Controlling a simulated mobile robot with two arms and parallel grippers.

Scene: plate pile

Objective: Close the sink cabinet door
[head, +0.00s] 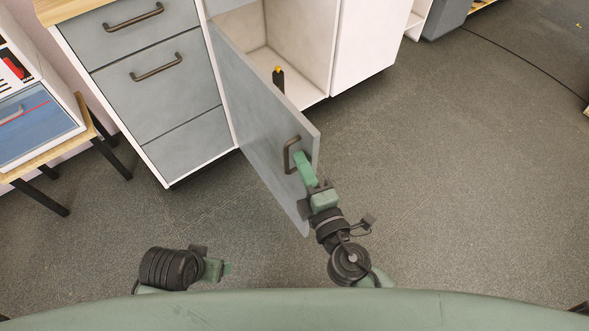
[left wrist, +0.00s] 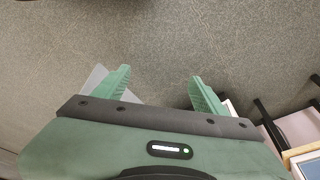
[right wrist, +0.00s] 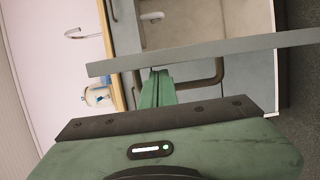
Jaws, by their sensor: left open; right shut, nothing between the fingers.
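The grey sink cabinet door (head: 255,125) stands wide open, swung out from the pale cabinet (head: 300,45). Its dark bar handle (head: 289,157) is near the free edge. My right gripper (head: 299,157) is shut and empty, its fingertips right beside the handle; I cannot tell whether they touch it. In the right wrist view the shut fingers (right wrist: 157,80) reach up to the door's edge (right wrist: 225,53), with the handle (right wrist: 207,85) to their right. My left gripper (head: 228,268) is low at the left, away from the door. It is open and empty in the left wrist view (left wrist: 160,85).
A black bottle with a yellow top (head: 279,79) stands inside the cabinet. A grey drawer unit (head: 165,95) is left of the door. A small wooden table (head: 75,145) holding a blue-fronted box stands at the far left. The floor (head: 450,180) on the right is clear.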

